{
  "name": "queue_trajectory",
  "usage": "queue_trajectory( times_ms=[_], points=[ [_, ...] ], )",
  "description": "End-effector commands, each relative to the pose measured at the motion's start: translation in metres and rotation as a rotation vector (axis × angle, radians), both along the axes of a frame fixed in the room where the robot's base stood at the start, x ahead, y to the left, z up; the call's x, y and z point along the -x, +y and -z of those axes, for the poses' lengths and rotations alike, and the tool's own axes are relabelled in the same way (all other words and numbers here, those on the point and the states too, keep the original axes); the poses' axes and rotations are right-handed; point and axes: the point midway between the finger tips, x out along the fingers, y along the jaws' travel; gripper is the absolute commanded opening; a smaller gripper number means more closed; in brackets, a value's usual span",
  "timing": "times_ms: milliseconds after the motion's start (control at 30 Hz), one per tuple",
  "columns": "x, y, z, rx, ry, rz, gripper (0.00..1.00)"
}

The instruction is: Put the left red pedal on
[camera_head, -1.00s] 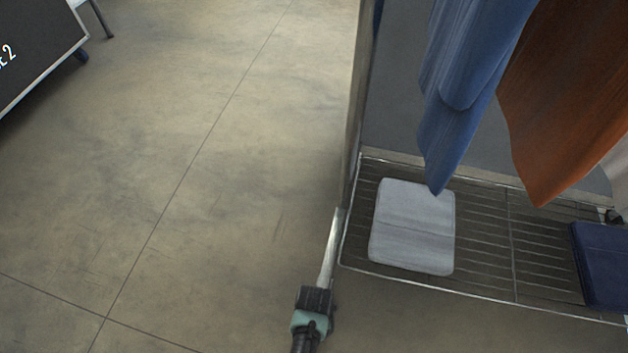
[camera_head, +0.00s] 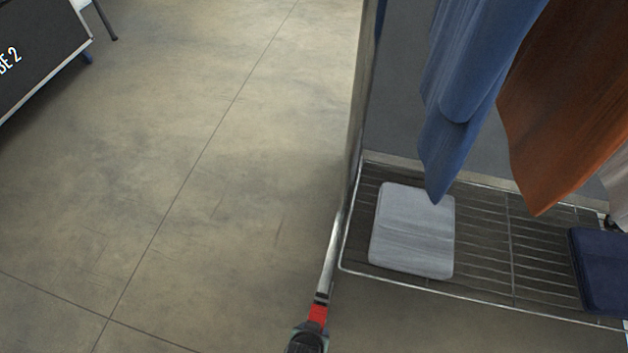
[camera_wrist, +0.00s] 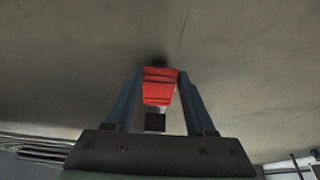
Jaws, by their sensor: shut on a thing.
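The red pedal (camera_head: 318,315) is at the bottom of the head view, at the lower end of the metal rack's corner post and caster. My gripper (camera_head: 308,340) is just below it in the picture. In the wrist view, the red ridged pedal (camera_wrist: 159,86) sits between the two fingers of my gripper (camera_wrist: 161,74), which is shut on it. A dark part shows beneath the pedal. The caster wheel is mostly hidden, and I cannot tell the pedal's exact tilt.
The rack's wire shelf (camera_head: 480,250) holds a folded grey cloth (camera_head: 412,232) and a folded navy cloth (camera_head: 603,268). Blue (camera_head: 465,80) and rust-brown (camera_head: 565,100) garments hang above. A dark sign board (camera_head: 35,55) stands at upper left. The concrete floor (camera_head: 180,180) to the left is clear.

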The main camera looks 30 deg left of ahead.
Motion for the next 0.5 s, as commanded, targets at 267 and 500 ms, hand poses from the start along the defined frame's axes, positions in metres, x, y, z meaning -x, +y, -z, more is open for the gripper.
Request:
queue_trajectory(
  times_ms=[267, 500],
  points=[
    [0.0033, -0.001, 0.0057, -0.034, -0.119, 0.0, 0.0],
    [0.0035, -0.0008, 0.0059, -0.045, -0.157, 0.0, 0.0]
  ],
)
